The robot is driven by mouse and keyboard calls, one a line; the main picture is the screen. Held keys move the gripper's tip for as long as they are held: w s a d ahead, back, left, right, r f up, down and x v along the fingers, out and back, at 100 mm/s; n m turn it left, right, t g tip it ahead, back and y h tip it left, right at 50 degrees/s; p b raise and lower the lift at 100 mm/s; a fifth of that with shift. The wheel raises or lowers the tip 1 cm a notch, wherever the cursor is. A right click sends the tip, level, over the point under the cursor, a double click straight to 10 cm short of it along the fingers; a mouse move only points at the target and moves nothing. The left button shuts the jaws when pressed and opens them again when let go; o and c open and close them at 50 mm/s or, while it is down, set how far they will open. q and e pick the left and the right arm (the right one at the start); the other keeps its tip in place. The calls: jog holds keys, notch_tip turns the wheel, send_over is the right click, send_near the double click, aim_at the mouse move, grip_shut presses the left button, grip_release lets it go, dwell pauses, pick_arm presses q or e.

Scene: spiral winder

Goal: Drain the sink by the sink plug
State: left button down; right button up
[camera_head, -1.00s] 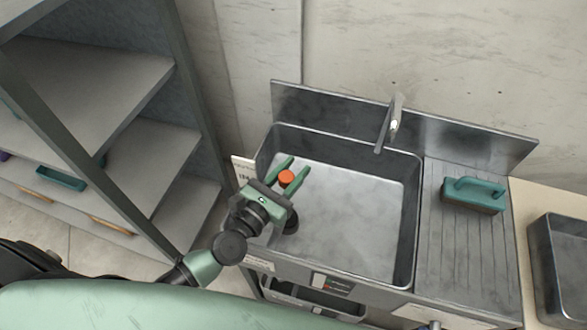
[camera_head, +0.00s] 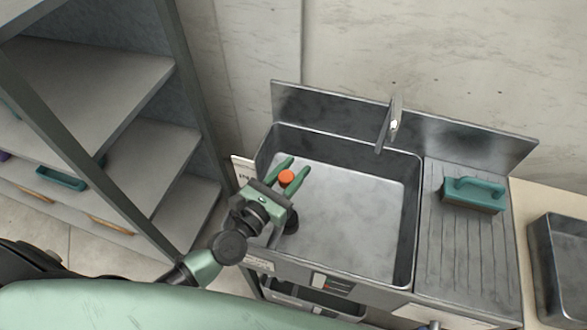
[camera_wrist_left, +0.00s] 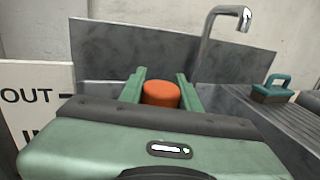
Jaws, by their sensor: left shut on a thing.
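The sink (camera_head: 350,215) is a deep grey metal basin, and no water can be made out in it. The sink plug (camera_head: 286,178) shows as an orange round top near the left side of the basin. My left gripper (camera_head: 298,165) is shut on it, with one green finger on each side. The left wrist view also shows the orange plug top (camera_wrist_left: 162,94) between the two fingers (camera_wrist_left: 160,76). The plug's lower part is hidden behind the gripper. A dark round spot (camera_head: 291,222) shows beside the wrist; I cannot tell whether it is the drain. My right gripper is not in view.
A faucet (camera_head: 392,122) rises at the back of the basin. A green-handled brush (camera_head: 474,193) lies on the ribbed drainboard (camera_head: 450,255) to the right. A metal tray (camera_head: 562,258) is at the far right. Shelves (camera_head: 150,155) stand close on the left.

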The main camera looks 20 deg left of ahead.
pick_arm(q)
notch_tip(320, 180, down, 4)
jog(key=b, duration=0.4)
jog(key=shift+f, duration=0.25)
jog(key=c, duration=1)
grip_release()
jog(key=shift+s+b, duration=0.1)
jog(key=shift+b, duration=0.2)
jog(key=b+v, duration=0.2)
jog(key=v, duration=0.5)
jog(key=shift+s+a+b, duration=0.15)
jog(key=shift+s+b, duration=0.1)
jog(key=shift+b, duration=0.15)
